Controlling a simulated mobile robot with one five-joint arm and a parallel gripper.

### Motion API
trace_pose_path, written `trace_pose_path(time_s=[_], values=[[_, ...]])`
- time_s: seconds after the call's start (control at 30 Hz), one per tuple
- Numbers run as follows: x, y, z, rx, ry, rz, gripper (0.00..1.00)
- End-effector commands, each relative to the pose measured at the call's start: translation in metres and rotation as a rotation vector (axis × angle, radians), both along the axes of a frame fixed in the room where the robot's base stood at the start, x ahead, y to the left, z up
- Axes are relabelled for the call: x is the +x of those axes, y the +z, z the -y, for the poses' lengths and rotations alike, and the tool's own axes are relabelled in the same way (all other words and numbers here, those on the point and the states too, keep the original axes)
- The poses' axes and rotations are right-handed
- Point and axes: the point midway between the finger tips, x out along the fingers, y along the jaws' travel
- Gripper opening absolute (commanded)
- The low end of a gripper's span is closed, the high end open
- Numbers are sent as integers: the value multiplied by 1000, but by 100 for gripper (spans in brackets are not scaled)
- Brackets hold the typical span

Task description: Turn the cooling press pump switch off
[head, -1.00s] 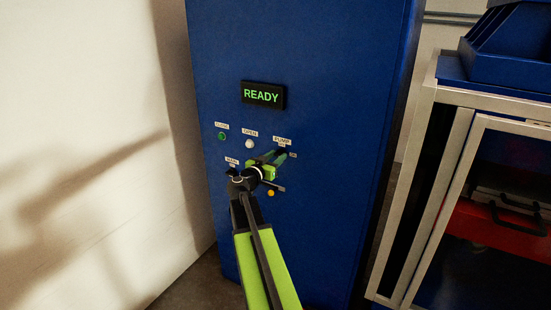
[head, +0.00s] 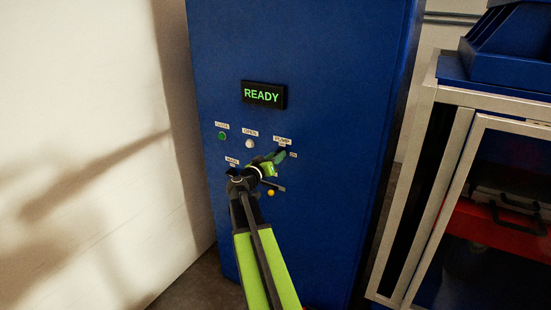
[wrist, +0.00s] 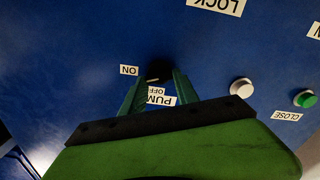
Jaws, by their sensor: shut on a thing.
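The pump switch is a black knob (wrist: 160,68) on the blue cabinet front. In the wrist view, which shows the labels upside down, it sits between the two fingertips of my gripper (wrist: 161,83), and the gripper is shut on it. A pale mark on the knob points down-left in that view, toward the OFF label (wrist: 156,91) more than the ON label (wrist: 128,70); its exact angle is hard to tell. In the head view my gripper (head: 277,157) reaches the panel just below the PUMP label (head: 282,141) and mostly hides the knob.
A green button (head: 222,136) and a white button (head: 249,144) are left of the switch. A main switch (head: 233,171) and a yellow button (head: 271,193) are lower. The display (head: 263,95) reads READY. A glass-fronted metal cabinet (head: 430,190) stands right; a pale wall is left.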

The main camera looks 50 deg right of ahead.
Motion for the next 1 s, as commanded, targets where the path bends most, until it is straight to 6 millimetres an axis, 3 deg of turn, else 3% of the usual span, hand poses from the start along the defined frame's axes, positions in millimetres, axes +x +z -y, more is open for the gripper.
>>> trace_pose_path(time_s=[1.0], values=[[3, -2, 1, -231, -2, -916, 0]])
